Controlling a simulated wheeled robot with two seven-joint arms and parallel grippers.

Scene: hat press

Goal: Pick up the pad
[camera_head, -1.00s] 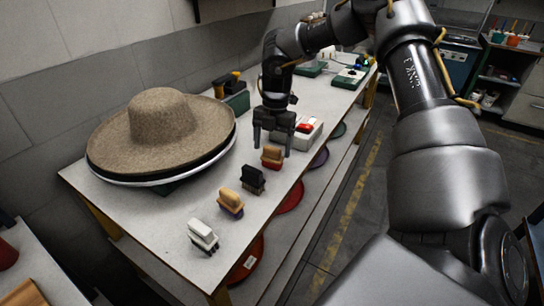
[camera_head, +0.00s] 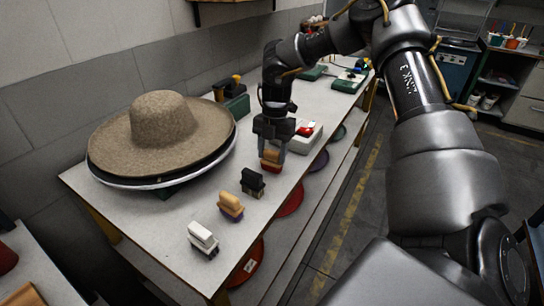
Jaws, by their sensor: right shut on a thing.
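Several small brush-like pads stand in a row along the table's front edge. They are a white one (camera_head: 203,240), a tan one with a purple base (camera_head: 230,206), a black one (camera_head: 253,182) and an orange-tan one with a red base (camera_head: 271,160). My right gripper (camera_head: 271,152) points down over the orange-tan pad, with its fingers shut on the pad's upper part. The pad is partly hidden by the fingers and appears at table level; I cannot tell whether it touches the table. My left gripper is not in view.
A wide brown felt hat (camera_head: 161,130) rests on a round press at the left of the table (camera_head: 150,225). A pale box with a red button (camera_head: 305,134) stands just behind the gripper. Green devices (camera_head: 347,84) are farther back. Red and purple discs hang below the front edge.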

